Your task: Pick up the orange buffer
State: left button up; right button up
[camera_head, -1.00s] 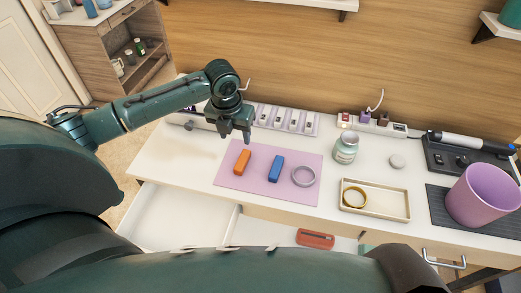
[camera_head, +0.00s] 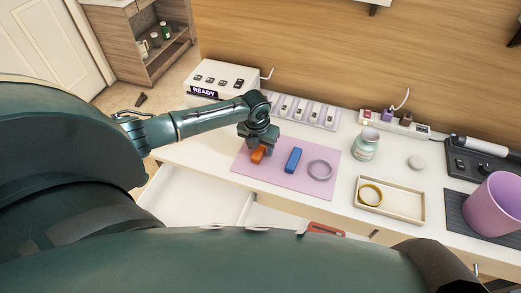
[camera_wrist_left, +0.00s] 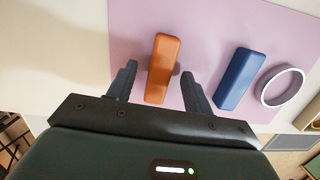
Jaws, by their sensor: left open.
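The orange buffer (camera_head: 258,155) lies on the pink mat (camera_head: 313,185), at the mat's left part. My left gripper (camera_head: 259,143) is just over it and hides its far end in the head view. In the left wrist view, the orange buffer (camera_wrist_left: 163,68) shows between the two open fingers of my left gripper (camera_wrist_left: 160,90), with a gap on each side. The blue buffer (camera_wrist_left: 235,79) lies to its right. My right gripper is not in view.
A grey-lilac ring (camera_head: 319,170) lies on the mat right of the blue block. A tray (camera_head: 397,203) with a yellow ring (camera_head: 371,195), a jar (camera_head: 366,144) and a pink cup (camera_head: 496,207) stand further right. An open drawer (camera_head: 200,200) is in front of the desk.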

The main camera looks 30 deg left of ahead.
pick_arm(q)
jog(key=shift+f, duration=0.15)
jog(key=c, duration=1.1)
jog(key=shift+o, duration=0.2)
